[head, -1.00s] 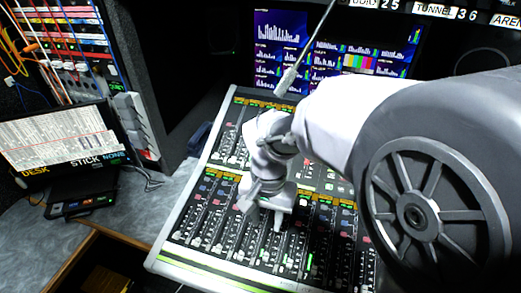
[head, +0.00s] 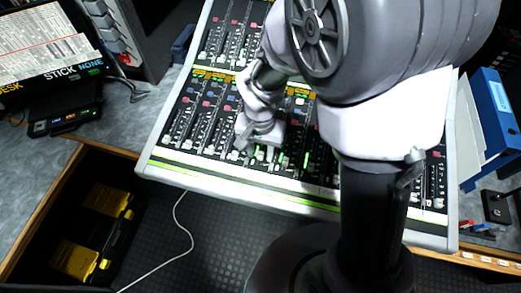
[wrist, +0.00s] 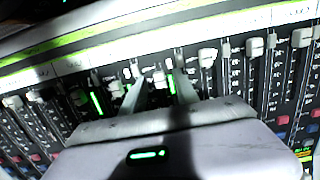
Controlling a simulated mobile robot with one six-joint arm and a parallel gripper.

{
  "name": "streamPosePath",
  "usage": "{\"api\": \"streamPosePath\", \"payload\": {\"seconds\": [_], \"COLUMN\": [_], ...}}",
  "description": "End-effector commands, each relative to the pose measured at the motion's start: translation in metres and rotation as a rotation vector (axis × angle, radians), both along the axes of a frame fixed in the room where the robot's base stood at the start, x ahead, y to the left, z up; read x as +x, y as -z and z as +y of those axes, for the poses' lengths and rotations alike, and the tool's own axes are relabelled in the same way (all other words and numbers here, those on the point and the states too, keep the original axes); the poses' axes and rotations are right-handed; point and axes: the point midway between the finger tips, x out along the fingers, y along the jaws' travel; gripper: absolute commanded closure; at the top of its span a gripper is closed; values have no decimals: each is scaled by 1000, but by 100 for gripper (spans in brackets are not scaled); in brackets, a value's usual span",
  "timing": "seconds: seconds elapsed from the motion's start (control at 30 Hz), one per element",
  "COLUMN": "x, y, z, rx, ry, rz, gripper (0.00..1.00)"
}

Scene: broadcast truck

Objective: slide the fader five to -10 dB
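The mixing console (head: 225,181) fills the middle of the head view, with rows of faders in its front bank. My gripper (head: 261,150) points down over this bank, left of the console's centre. In the wrist view my gripper (wrist: 160,91) has its two fingers apart, reaching down among the faders. A pale fader cap (wrist: 158,77) shows between the fingertips; I cannot tell whether they touch it. Other white caps, such as one on the right (wrist: 254,47), stand beside it. Channel numbers and dB marks are too small to read, so I cannot tell which is fader five.
A tablet screen (head: 45,45) and a small black device (head: 68,119) are on the left desk. Yellow-lidded cases (head: 75,258) lie in the recess below. Blue and white binders (head: 494,110) stand at the right. A white cable (head: 190,240) hangs in front.

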Motion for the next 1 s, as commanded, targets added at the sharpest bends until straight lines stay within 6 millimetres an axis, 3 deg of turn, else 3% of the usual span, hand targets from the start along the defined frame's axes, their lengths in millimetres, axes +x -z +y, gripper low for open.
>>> {"api": "streamPosePath", "payload": {"seconds": [0.07,0.23,1.0], "x": [0,0,0], "y": [0,0,0], "z": [0,0,0], "rx": [0,0,0], "ry": [0,0,0], "rz": [0,0,0], "gripper": [68,100,100]}}
